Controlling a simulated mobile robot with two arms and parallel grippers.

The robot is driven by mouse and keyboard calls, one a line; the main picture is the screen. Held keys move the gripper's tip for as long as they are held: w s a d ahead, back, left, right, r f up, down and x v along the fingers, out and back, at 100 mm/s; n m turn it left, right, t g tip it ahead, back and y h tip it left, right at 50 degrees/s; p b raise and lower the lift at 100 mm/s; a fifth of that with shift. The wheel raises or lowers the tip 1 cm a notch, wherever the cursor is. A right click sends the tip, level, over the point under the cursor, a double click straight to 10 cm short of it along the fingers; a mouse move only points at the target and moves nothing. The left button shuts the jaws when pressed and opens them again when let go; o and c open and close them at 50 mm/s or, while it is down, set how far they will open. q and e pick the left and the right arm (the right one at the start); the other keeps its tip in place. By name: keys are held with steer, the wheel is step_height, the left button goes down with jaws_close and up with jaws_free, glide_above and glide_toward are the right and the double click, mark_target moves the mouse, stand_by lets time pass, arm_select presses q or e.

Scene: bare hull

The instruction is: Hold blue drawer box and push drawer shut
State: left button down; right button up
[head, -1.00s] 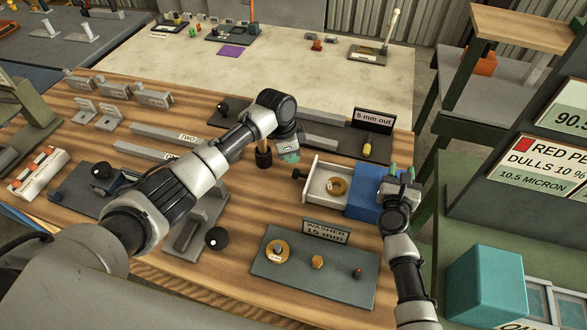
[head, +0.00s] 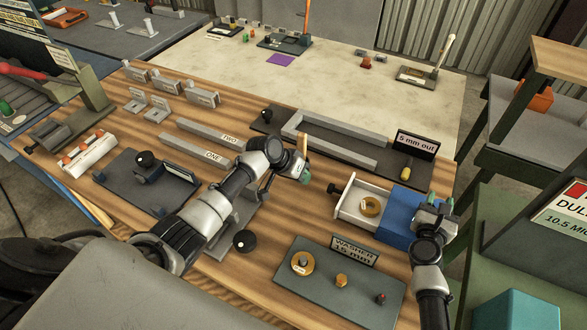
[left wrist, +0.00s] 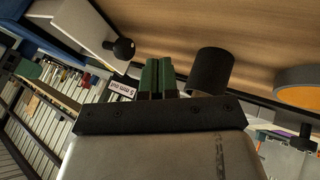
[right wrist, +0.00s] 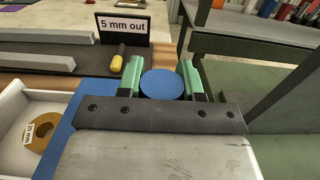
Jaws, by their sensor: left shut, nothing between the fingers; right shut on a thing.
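The blue drawer box (head: 399,230) stands at the bench's right side. Its white drawer (head: 352,218) sticks out to the left, with a dark knob (head: 332,189) and a brass washer (head: 371,206) inside. My right gripper (head: 434,206) is at the box's right end, shut on it; in the right wrist view a round blue part (right wrist: 161,84) sits between the fingers. My left gripper (head: 303,174) is shut and empty, left of the knob and apart from it. In the left wrist view its green fingertips (left wrist: 157,78) are together, with the knob (left wrist: 124,48) beyond them.
A "5 mm out" sign (head: 416,145) and a yellow piece (head: 406,170) are behind the box. A washer plate (head: 330,290) lies in front. A dark cylinder (left wrist: 213,70) stands close to my left fingertips. Bare wood lies between drawer and plate.

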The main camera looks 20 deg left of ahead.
mark_target(344, 194)
arm_select(q)
steer(key=d, duration=0.1)
steer(key=d+f, duration=0.1)
steer(key=d, duration=0.1)
steer(key=shift+w+d+f, duration=0.25)
steer(key=shift+d+f, duration=0.05)
steer(key=shift+d, duration=0.7)
steer(key=d, duration=0.7)
steer(key=s+d, duration=0.1)
steer(key=d, duration=0.3)
steer(key=shift+d, duration=0.45)
arm_select(e)
steer(key=shift+a, duration=0.1)
arm_select(q)
steer(key=shift+r, duration=0.1)
steer(key=a, duration=0.4)
steer(key=shift+w+a+r, duration=0.15)
steer(key=shift+a, duration=0.2)
steer(key=v, duration=0.9)
steer(key=shift+a+r, duration=0.15)
steer(key=shift+r, duration=0.05)
